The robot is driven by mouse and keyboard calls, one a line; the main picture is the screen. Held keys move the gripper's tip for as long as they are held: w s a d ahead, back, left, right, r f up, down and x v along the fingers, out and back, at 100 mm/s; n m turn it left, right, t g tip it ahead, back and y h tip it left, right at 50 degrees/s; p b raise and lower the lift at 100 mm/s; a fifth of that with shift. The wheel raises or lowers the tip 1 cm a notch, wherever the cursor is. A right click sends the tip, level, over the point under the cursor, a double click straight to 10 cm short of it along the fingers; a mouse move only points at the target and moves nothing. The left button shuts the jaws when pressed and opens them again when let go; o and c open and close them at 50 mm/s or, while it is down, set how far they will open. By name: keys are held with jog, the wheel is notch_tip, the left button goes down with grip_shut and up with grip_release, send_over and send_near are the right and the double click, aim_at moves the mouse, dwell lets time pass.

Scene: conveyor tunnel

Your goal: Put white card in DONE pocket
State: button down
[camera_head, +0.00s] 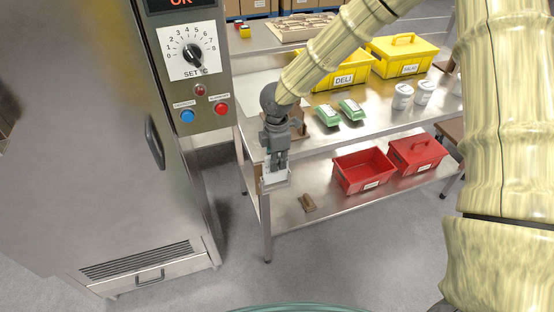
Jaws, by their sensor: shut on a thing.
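My gripper (277,164) points down at the near left corner of the steel table, with its fingers shut on a small white piece, the white card (274,175). Only a little of the card shows at the fingertips. A small pale holder with a thin rim (276,184) shows right below the fingertips at the table's corner; I can read no label on it, so I cannot tell if it is the DONE pocket. I cannot tell whether the card is inside it or in front of it.
The steel table (381,125) carries green packs (327,115), white tubs (402,96) and yellow crates (402,55). A steel cabinet (75,130) with a dial panel (191,52) stands at left.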

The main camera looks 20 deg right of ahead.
aim_at(277, 182)
jog(key=shift+f+b, duration=0.9)
jog(key=shift+f, duration=0.85)
jog(key=shift+r, duration=0.1)
jog(key=c, duration=1.5)
grip_release()
jog(key=shift+o, duration=0.2)
notch_tip(277, 182, up, 12)
